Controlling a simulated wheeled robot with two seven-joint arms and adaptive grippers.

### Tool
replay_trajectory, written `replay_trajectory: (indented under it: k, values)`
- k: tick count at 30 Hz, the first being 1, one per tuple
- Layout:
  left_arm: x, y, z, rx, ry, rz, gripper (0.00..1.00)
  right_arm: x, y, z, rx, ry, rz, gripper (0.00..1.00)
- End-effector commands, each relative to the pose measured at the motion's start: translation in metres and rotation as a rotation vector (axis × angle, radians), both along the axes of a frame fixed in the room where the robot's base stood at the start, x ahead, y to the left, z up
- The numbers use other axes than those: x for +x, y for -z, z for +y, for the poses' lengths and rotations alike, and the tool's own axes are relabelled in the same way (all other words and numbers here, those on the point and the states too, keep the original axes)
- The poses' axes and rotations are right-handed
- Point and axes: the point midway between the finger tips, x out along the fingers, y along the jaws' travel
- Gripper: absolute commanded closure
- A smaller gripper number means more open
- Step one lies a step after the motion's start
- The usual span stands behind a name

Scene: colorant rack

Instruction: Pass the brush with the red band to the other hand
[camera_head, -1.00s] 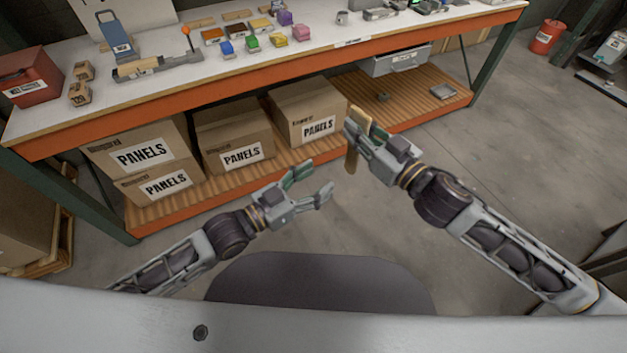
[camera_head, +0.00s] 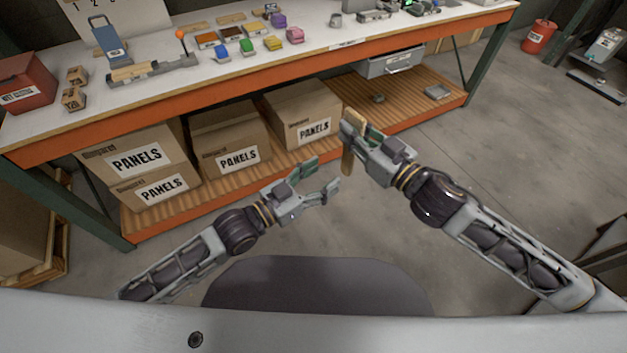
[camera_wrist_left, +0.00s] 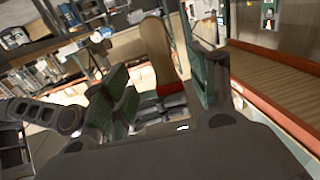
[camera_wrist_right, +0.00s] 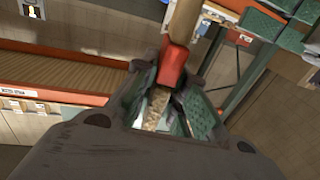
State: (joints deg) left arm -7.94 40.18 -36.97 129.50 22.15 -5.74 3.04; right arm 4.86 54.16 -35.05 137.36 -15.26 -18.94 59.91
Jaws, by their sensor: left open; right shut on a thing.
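The brush has a wooden handle (camera_wrist_right: 185,18), a red band (camera_wrist_right: 172,65) and pale bristles (camera_wrist_right: 157,108). My right gripper (camera_head: 352,138) is shut on it, around the band and bristle end in the right wrist view. My left gripper (camera_head: 322,177) is open and empty, just left of and below the right one, with a small gap to the brush. In the left wrist view the wooden part (camera_wrist_left: 157,52) and red band (camera_wrist_left: 168,89) appear ahead between the left fingers.
The workbench (camera_head: 110,118) stands ahead with colour blocks, a red box (camera_head: 25,85) and small wooden blocks on top. The hands are in free air in front of the bench, above open floor (camera_head: 535,170).

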Motion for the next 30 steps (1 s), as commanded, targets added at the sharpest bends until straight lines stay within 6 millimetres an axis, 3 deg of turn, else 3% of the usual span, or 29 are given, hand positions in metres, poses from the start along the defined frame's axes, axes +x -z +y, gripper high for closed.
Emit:
replay_trajectory:
  k: [30]
  values:
    - [0.055,0.000,-0.066,-0.001,0.000,0.001,0.41,0.000,0.000,0.000,0.000,0.000,0.000,1.00]
